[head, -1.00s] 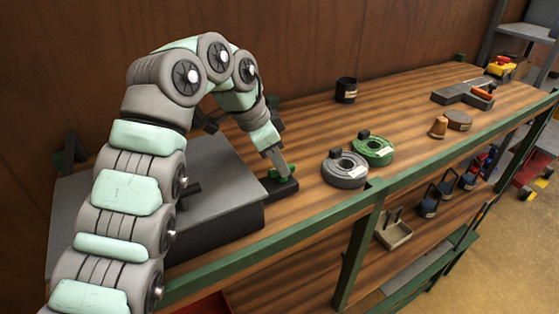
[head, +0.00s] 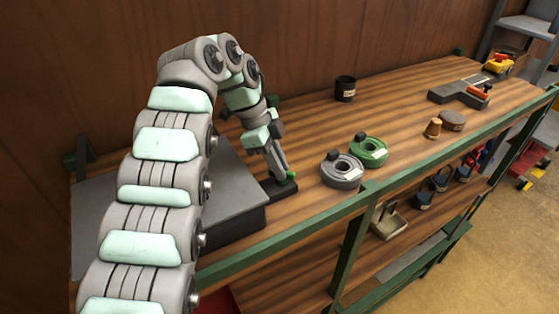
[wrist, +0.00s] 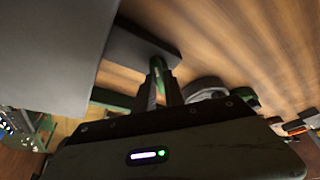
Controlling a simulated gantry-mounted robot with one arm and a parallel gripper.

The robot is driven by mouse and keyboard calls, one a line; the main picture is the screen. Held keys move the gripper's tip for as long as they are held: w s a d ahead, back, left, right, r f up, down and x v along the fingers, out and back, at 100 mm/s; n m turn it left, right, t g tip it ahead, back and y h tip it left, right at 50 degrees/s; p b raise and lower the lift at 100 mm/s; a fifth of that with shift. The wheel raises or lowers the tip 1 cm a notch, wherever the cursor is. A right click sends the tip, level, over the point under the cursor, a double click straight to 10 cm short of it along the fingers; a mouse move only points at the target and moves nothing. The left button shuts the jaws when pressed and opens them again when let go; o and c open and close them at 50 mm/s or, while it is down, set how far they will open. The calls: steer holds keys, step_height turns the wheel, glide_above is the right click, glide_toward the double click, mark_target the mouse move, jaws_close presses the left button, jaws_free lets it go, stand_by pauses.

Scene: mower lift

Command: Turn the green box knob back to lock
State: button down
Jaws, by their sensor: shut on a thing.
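The green knob (head: 292,176) sits on a small dark box (head: 281,191) beside the large grey block (head: 232,197). My gripper (head: 282,174) points down at the knob, tilted, and partly hides it in the head view. In the wrist view the green knob (wrist: 156,70) shows between the two dark fingers of my gripper (wrist: 160,84). The fingers are shut on it. The dark box (wrist: 140,48) lies just beyond the fingertips in that view. The knob's exact angle and any lock mark cannot be made out.
A grey ring-shaped part (head: 342,170) and a green ring-shaped part (head: 369,151) lie to the right of the dark box. A black cup (head: 345,88) stands behind them. A green rail (head: 290,234) runs along the bench's front edge. The bench between cup and grey block is clear.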

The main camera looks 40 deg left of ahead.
stand_by(0.4)
steer(key=c, duration=1.4)
jaws_free()
steer(key=shift+c, duration=0.2)
steer(key=shift+f+b, duration=0.1)
steer(key=shift+b, duration=0.2)
